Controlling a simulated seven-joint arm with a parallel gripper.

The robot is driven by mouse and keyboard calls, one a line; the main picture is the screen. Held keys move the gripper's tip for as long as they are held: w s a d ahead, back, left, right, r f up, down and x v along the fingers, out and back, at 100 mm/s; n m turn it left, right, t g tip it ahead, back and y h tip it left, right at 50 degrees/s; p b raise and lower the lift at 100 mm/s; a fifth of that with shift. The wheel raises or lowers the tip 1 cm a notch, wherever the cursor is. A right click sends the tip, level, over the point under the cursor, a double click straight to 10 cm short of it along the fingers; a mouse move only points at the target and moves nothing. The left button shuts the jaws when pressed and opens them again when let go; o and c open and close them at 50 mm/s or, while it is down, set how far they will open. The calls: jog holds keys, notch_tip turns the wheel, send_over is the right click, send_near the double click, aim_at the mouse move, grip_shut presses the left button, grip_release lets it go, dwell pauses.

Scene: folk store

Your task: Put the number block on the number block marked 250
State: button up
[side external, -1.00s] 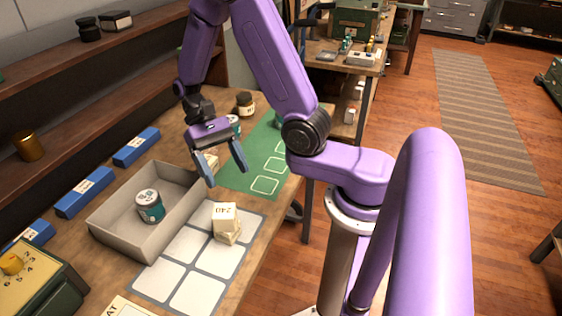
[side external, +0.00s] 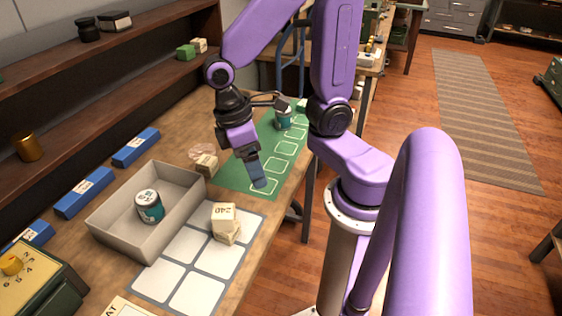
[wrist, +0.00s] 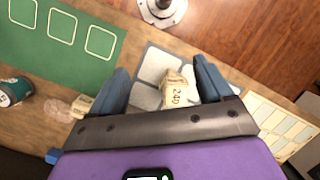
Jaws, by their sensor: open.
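A cream number block reading 240 (side external: 223,213) sits on top of another cream block (side external: 227,236) on the white-squared mat; the lower block's number is not readable. The 240 block also shows in the wrist view (wrist: 178,95), between my fingers in the picture but well beyond them. A third cream block (side external: 207,166) stands on the table by the grey tray's far corner; it also shows in the wrist view (wrist: 82,105), left of my left finger. Its number is not readable. No block visibly reads 250. My gripper (side external: 259,182) is open and empty, above the green mat's near end.
A grey open tray (side external: 117,212) holds a teal jar (side external: 150,208). The green mat (side external: 232,176) carries white outlined squares, with another teal jar (side external: 283,120) at its far part. Blue boxes (side external: 84,192) line the shelf side. Several squares of the white mat (side external: 187,246) are bare.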

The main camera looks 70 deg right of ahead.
jog(key=s+r+n+t+y, duration=0.1)
jog(key=s+r+n+t, duration=0.1)
jog(key=s+n, duration=0.3)
jog(key=shift+s+a+t, duration=0.2)
jog(key=shift+s+t, duration=0.2)
jog(key=shift+s, duration=0.15)
